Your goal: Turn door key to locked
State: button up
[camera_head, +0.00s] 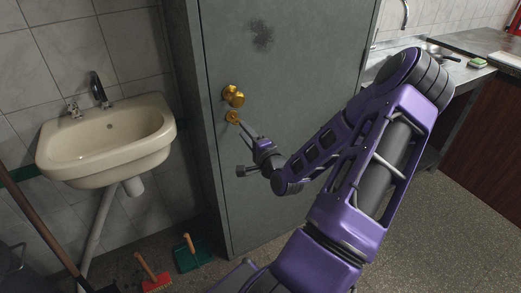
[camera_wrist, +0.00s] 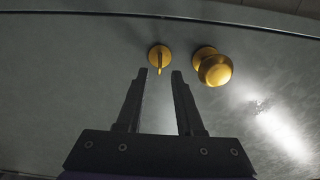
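A grey-green door (camera_head: 285,60) stands in the middle of the head view. A round gold knob (camera_head: 233,95) is near its left edge, with the gold key plate (camera_head: 232,117) just below it. In the wrist view the gold key (camera_wrist: 159,62) stands out from its round plate, and the knob (camera_wrist: 213,67) is to its right. My gripper (camera_wrist: 160,73) is open, its two dark fingers pointing at the door. The key shows between and just beyond the fingertips, with no finger seen touching it. In the head view my gripper (camera_head: 241,126) is close to the key plate and partly covers the key.
A cream sink (camera_head: 108,140) is on the wall left of the door. A green dustpan (camera_head: 193,254), a red brush (camera_head: 153,278) and a long wooden handle (camera_head: 40,226) are at lower left. A counter (camera_head: 455,75) stands at right. The floor before the door is mostly clear.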

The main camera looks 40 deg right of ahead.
jog(key=v, duration=1.1)
jog(key=shift+w+f, duration=0.1)
jog(key=shift+w, duration=0.05)
